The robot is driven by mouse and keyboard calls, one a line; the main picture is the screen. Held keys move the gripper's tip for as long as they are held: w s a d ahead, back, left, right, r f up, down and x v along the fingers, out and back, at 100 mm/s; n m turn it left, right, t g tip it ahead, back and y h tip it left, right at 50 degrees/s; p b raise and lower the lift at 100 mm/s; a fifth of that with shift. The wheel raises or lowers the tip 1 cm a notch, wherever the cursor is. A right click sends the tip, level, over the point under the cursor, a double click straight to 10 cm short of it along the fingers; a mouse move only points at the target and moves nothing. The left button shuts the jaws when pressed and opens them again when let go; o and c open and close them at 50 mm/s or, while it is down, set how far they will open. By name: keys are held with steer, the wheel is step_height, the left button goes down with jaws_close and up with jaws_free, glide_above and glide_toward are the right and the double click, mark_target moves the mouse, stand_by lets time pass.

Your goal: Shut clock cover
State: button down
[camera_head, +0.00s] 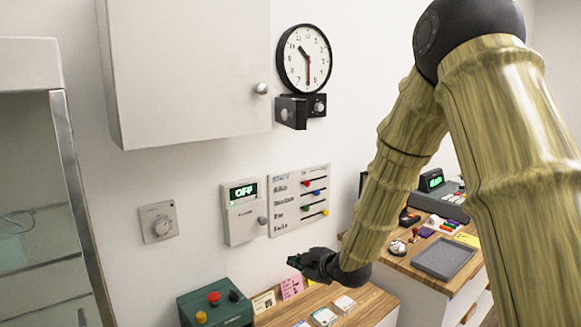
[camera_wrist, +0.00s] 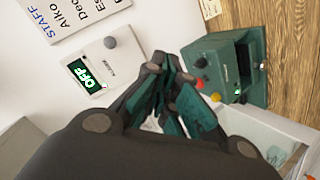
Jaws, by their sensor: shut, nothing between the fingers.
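A round wall clock (camera_head: 305,62) with a black rim, white face and red hand hangs at the top middle of the head view. Below it is a black clock box (camera_head: 318,105) with a small knob. A dark flap, which looks like the clock cover (camera_head: 291,112), juts out at the box's left side and appears open. My gripper (camera_head: 296,262) is shut and empty, well below the clock, above the wooden counter. It also shows in the wrist view (camera_wrist: 168,75), fingertips together. The clock is outside the wrist view.
A white wall cabinet (camera_head: 190,65) is left of the clock. Below are an alarm panel (camera_head: 243,213) reading OFF, a staff board (camera_head: 300,200) with colored sliders and a dial (camera_head: 159,222). A green button box (camera_head: 215,308) stands on the counter. Wall between clock and board is bare.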

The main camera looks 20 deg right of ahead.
steer(key=w+d+r+n+t+y+p, duration=0.1)
steer(key=w+r+n, duration=0.1)
steer(key=r, duration=0.7)
steer(key=w+d+r+n+t+p, duration=0.1)
steer(key=r+n, duration=0.1)
steer(key=r, duration=0.7)
steer(key=n+t+y, duration=0.2)
steer(key=n+t, duration=0.1)
steer(key=n, duration=0.2)
glide_toward(296, 121)
steer(key=s+a, duration=0.2)
steer(key=x, duration=0.7)
steer(key=shift+w+a+r, duration=0.25)
steer(key=shift+w+r, duration=0.05)
steer(key=shift+r, duration=0.05)
steer(key=shift+p+x, duration=0.65)
steer(key=shift+x, duration=0.6)
steer(key=shift+f, duration=0.15)
